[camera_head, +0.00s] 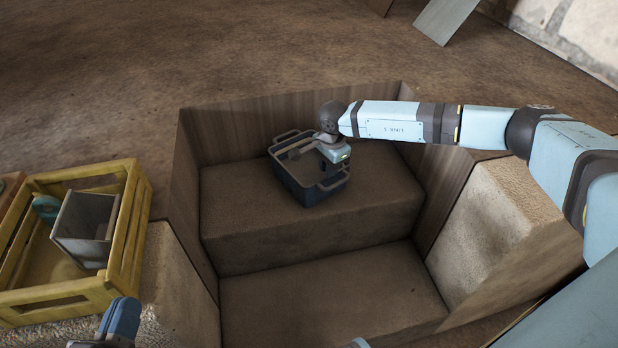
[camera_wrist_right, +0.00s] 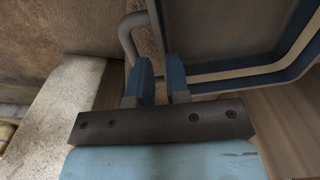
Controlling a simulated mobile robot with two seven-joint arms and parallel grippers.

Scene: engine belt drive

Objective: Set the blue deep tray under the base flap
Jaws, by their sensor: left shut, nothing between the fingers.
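The blue deep tray (camera_head: 300,190) has dark walls and loop handles at its ends. It sits on the upper step of the sunken pit in the head view. My right gripper (camera_head: 326,160) is over it. In the right wrist view the gripper's fingers (camera_wrist_right: 161,82) are a narrow gap apart, with the edge of the tray (camera_wrist_right: 225,82) between them beside a grey handle. The contact itself is partly hidden. My left gripper (camera_head: 122,318) is shut and empty at the lower left, cut off by the frame's edge. I cannot make out a base flap.
The pit has wooden side walls (camera_head: 290,112) and a lower step (camera_head: 330,290) that is clear. A yellow crate (camera_head: 135,225) at the left holds a grey box (camera_head: 85,228) and a teal item. Stone blocks (camera_head: 490,230) flank the pit. A pale panel (camera_head: 445,18) lies at the top right.

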